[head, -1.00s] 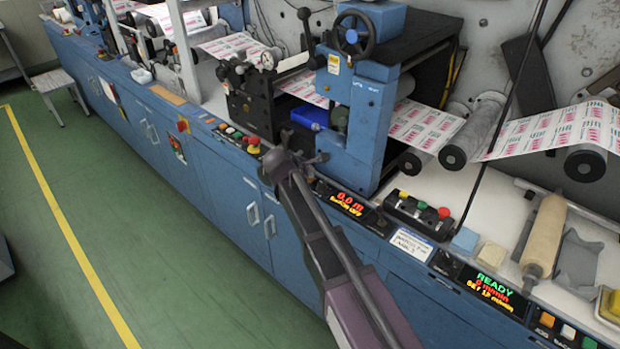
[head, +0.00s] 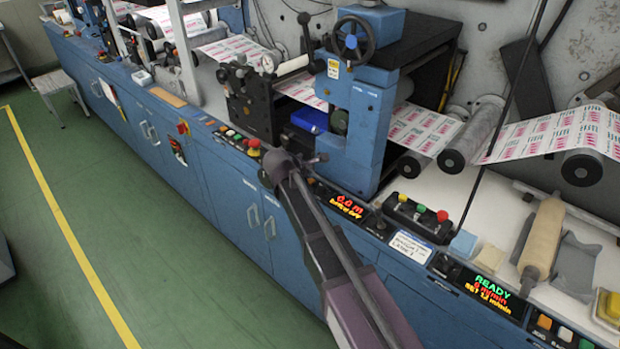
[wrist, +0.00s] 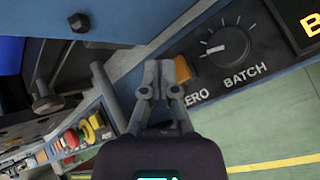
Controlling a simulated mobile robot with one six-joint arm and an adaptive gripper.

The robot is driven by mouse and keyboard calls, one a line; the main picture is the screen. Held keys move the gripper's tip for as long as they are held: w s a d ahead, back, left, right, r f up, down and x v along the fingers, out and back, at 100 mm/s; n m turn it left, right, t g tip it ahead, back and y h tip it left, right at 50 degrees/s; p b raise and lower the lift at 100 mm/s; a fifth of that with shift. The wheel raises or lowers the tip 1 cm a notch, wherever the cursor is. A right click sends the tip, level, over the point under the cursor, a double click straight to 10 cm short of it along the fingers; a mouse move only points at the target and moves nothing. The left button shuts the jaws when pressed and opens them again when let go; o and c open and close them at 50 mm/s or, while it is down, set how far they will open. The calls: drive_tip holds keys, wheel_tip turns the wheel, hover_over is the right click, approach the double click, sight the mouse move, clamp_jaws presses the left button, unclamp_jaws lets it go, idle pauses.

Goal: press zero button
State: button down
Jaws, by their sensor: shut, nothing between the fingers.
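My gripper (wrist: 161,74) is shut and empty. Its fingertips are close by the button and cover its left part. I cannot tell whether they touch it. In the head view my gripper (head: 317,158) is small and partly hidden by my arm, at the panel below the blue press frame. The button cannot be made out there.
A BATCH knob (wrist: 227,45) is right of the button, with a display (wrist: 309,22) beyond it. A red mushroom button (wrist: 71,138) and other buttons are lower left. The blue press frame (head: 360,125) rises behind my gripper. Green floor (head: 150,235) lies open in front.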

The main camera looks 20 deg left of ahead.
sight(309, 181)
drive_tip(key=shift+r, duration=0.35)
wheel_tip(309, 181, up, 5)
drive_tip(key=p, duration=0.5)
idle(0.4)
drive_tip(key=shift+s+f, duration=0.1)
drive_tip(key=shift+f, duration=0.05)
idle(0.7)
